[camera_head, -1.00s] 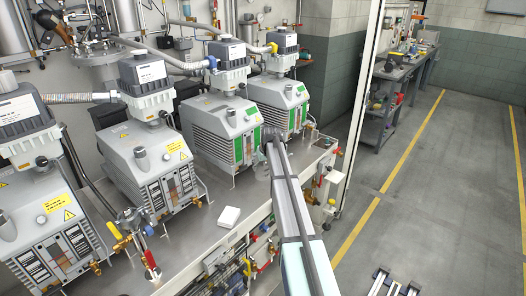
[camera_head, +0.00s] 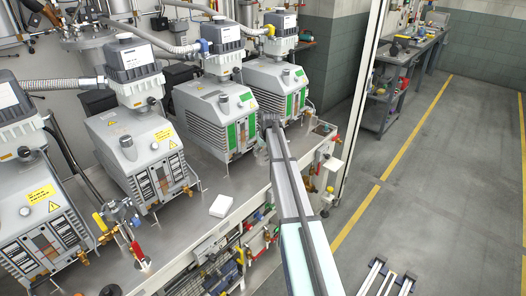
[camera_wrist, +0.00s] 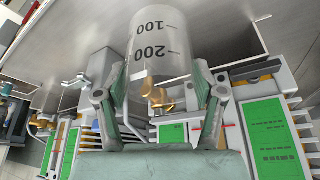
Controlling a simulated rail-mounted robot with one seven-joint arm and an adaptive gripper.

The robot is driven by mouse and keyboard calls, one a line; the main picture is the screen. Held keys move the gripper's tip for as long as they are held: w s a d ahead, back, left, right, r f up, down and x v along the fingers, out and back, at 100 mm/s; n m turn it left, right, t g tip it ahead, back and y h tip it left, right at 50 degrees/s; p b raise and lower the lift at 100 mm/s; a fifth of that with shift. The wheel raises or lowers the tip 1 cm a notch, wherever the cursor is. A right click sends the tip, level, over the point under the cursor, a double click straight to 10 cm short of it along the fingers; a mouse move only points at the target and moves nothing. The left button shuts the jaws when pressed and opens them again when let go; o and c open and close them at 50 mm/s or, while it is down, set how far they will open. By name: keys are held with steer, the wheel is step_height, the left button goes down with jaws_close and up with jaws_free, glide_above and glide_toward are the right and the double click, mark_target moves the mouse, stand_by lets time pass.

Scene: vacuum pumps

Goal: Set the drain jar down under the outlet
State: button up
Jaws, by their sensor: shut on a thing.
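The drain jar (camera_wrist: 158,42) is clear, with dark 100 and 200 marks, and fills the top middle of the wrist view. My gripper (camera_wrist: 160,92) is shut on it, with a finger at either side. A brass fitting (camera_wrist: 157,97), seemingly the outlet, shows close to the jar's edge between the fingers. I cannot tell whether the jar is directly under it or touches the bench. In the head view my gripper (camera_head: 269,124) is in front of the green-panelled pumps (camera_head: 219,110); the jar is hard to make out there.
The metal bench top (camera_head: 180,237) carries several pumps in a row. A white box (camera_head: 221,205) lies near its front edge. The floor at the right (camera_head: 440,180) is mostly clear.

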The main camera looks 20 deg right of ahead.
steer(key=shift+f+b, duration=1.3)
steer(key=shift+f, duration=1.7)
steer(key=shift+w+d, duration=0.45)
steer(key=shift+w, duration=0.5)
steer(key=shift+w+d, duration=0.4)
steer(key=shift+w, duration=0.5)
steer(key=shift+w+d, duration=0.45)
steer(key=shift+w, duration=0.5)
steer(key=shift+f, duration=0.25)
steer(key=shift+f, duration=0.2)
steer(key=o, duration=1.3)
steer(key=shift+c, duration=0.2)
steer(key=shift+s+r, duration=0.1)
step_height(320, 180, up, 11)
glide_above(263, 160)
steer(key=w+d, duration=0.4)
steer(key=shift+s+a, duration=0.2)
steer(key=shift+a, duration=0.05)
